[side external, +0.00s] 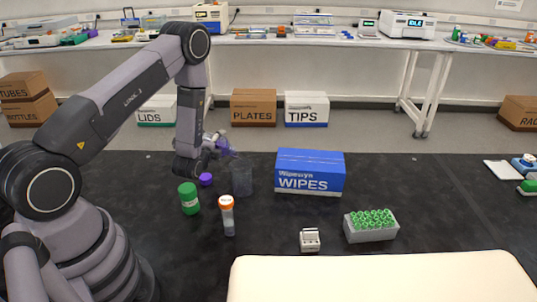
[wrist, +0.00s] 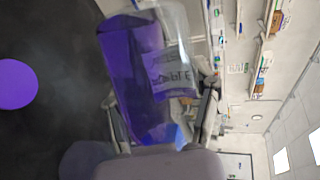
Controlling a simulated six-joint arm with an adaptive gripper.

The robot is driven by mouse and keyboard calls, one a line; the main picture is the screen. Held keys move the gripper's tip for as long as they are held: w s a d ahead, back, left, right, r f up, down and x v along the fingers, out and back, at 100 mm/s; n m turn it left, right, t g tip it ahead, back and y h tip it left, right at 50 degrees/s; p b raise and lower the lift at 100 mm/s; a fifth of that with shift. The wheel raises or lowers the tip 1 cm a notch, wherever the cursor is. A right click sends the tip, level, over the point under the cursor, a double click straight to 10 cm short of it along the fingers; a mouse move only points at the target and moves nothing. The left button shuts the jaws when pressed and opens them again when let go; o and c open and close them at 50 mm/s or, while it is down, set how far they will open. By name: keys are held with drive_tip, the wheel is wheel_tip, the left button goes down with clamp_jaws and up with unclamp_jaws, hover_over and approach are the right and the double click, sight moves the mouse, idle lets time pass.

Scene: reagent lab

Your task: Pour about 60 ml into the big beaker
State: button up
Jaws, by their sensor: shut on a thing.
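My gripper (side external: 212,142) is shut on a clear bottle of purple liquid (side external: 225,147), held tilted above the table. In the wrist view the bottle (wrist: 140,75) lies between the fingers of my gripper (wrist: 162,110), with a partly readable white label facing the camera. A clear beaker (side external: 241,180) stands upright on the black table, just below and right of the bottle. No purple liquid can be made out in it, and no falling stream is visible. A purple cap (side external: 206,179) lies on the table left of the beaker; a purple disc, likely this cap, shows in the wrist view (wrist: 16,82).
A rack of green-capped tubes (side external: 370,228) and a small white-grey block (side external: 310,240) sit front right.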

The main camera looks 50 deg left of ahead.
drive_tip(key=shift+m, duration=0.3)
idle(1.3)
drive_tip(key=shift+a+r+n, duration=0.15)
drive_tip(key=shift+a+n, duration=0.1)
drive_tip(key=shift+n, duration=0.55)
drive_tip(key=shift+s+a+f+n+h, duration=0.1)
drive_tip(key=shift+a+f+n+h, duration=0.05)
drive_tip(key=shift+f+n+h, duration=0.25)
drive_tip(key=shift+s+a+f+n+h, duration=0.1)
drive_tip(key=shift+a+f+n+h, duration=0.15)
drive_tip(key=shift+f, duration=0.25)
drive_tip(key=shift+w+d+f+n+h, duration=0.15)
drive_tip(key=shift+d+f+n+h, duration=0.1)
drive_tip(key=shift+d+f+h, duration=0.1)
drive_tip(key=shift+d+n+h, duration=0.2)
drive_tip(key=shift+n+h, duration=0.1)
drive_tip(key=shift+n, duration=0.1)
drive_tip(key=shift+r, duration=0.1)
